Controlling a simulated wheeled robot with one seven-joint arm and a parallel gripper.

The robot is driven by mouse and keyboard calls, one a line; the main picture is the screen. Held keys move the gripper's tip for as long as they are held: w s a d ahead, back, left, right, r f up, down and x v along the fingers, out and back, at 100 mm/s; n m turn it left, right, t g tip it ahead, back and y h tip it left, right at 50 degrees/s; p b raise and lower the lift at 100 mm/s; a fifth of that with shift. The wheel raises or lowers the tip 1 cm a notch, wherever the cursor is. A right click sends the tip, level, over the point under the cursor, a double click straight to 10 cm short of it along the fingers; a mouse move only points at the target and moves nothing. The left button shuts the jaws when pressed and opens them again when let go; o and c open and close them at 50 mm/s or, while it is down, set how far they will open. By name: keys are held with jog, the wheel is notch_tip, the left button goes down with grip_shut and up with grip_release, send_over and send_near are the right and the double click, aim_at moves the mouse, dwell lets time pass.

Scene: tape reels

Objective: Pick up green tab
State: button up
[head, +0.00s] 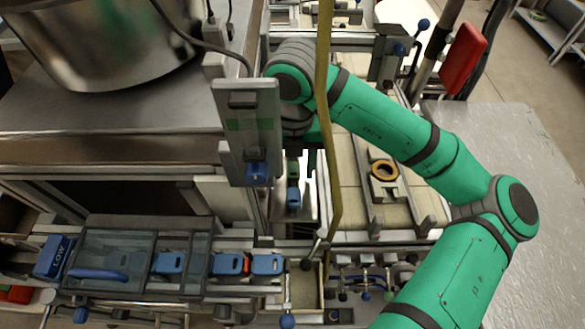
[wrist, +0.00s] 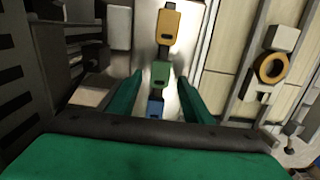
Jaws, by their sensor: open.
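The green tab (wrist: 161,74) stands in a column between an orange tab (wrist: 168,27) above it and a blue tab (wrist: 155,108) below it in the wrist view. My gripper (wrist: 160,77) is open. Its two green fingers lie on the left and right of the column in the picture, with the green tab between their tips. I cannot tell how far above the tab the fingertips are, and I see no contact. In the head view the green tab (head: 293,169) shows small behind the blue one (head: 293,197); my gripper is largely hidden there.
A grey upright panel (head: 248,130) and a yellow strip (head: 325,120) stand close to my wrist. An orange ring (head: 384,170) sits on a holder at right. A metal pot (head: 100,40) stands at upper left.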

jog(key=shift+w, duration=0.1)
jog(key=c, duration=1)
jog(key=shift+w, duration=0.2)
jog(key=shift+c, duration=0.5)
